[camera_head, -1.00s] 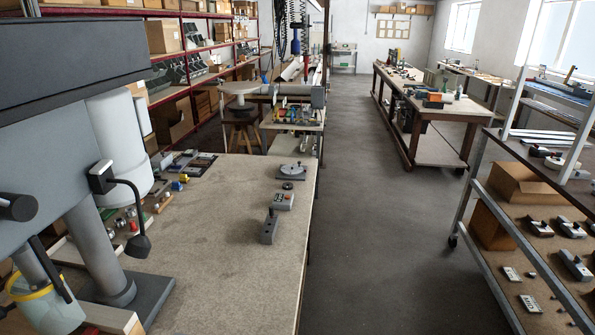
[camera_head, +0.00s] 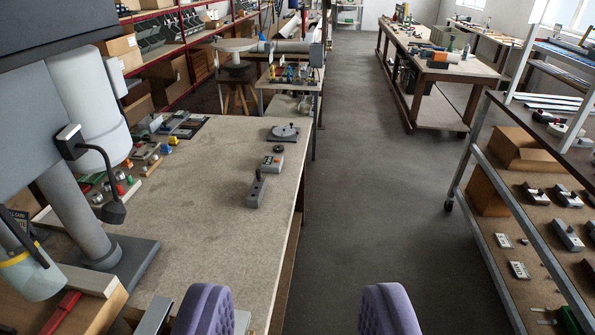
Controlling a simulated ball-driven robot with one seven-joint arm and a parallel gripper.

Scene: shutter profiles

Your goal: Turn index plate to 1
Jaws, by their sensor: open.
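A round grey plate with a small knob, which looks like the index plate (camera_head: 283,133), lies near the far right corner of the workbench (camera_head: 215,205). Its markings are too small to read. My gripper (camera_head: 296,312) shows at the bottom edge as two purple padded fingers, wide apart with nothing between them. It is at the near right corner of the bench, well short of the plate.
A grey block with a lever (camera_head: 257,190), a small labelled box (camera_head: 272,162) and a dark knob stand in front of the plate. A drill press (camera_head: 85,110) fills the left. A shelf rack (camera_head: 540,200) stands right; the aisle floor (camera_head: 375,180) is clear.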

